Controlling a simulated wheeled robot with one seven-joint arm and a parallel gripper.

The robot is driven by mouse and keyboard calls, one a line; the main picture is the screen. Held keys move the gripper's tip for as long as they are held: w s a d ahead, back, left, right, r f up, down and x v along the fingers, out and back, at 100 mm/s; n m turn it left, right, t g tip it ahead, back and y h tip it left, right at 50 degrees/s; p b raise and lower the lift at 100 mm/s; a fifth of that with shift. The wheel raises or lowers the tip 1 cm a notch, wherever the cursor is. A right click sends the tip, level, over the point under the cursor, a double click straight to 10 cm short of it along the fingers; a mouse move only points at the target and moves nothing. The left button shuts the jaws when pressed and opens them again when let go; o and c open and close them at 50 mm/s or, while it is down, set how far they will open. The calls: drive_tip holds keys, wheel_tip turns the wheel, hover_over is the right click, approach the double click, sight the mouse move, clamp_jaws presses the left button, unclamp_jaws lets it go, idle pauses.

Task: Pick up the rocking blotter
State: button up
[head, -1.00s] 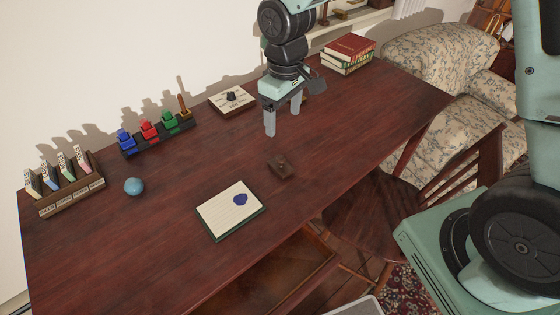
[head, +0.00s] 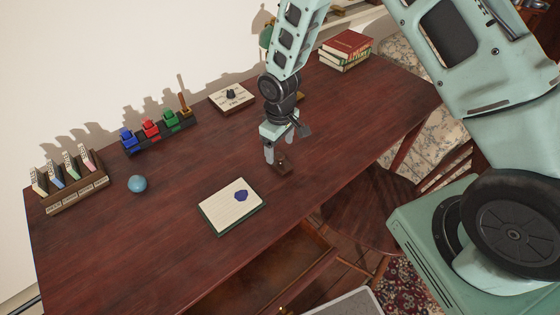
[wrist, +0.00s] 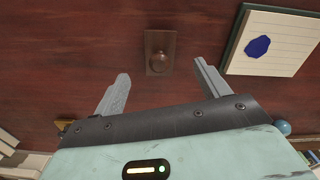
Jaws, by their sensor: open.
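The rocking blotter (head: 284,166) is a small dark brown wooden block with a round knob on top. It sits on the desk (head: 130,240), right of the notepad. In the wrist view the blotter (wrist: 160,52) lies just beyond the fingertips, centred in the gap between them. My gripper (head: 280,152) is open and empty, pointing down close to the blotter. In the wrist view my gripper (wrist: 160,70) shows both fingers spread, with nothing between them. In the head view the fingers partly overlap the blotter, and I cannot tell how high they are above it.
A notepad (head: 222,212) with a blue blot (head: 241,196) lies left of the blotter. Farther off are a blue ball (head: 138,184), a card holder (head: 78,194), a row of coloured stamps (head: 160,133), a white plaque (head: 222,98) and stacked books (head: 345,50). An open drawer (head: 270,272) juts out in front.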

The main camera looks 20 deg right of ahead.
sight(281, 155)
drive_tip(key=shift+s+d+f+p, duration=0.1)
drive_tip(key=shift+f+p, duration=0.35)
drive_tip(key=shift+f, duration=0.9)
drive_tip(key=shift+s+f+p, duration=0.1)
drive_tip(key=shift+f+p, duration=0.35)
drive_tip(key=shift+f, duration=0.85)
drive_tip(key=c, duration=1.2)
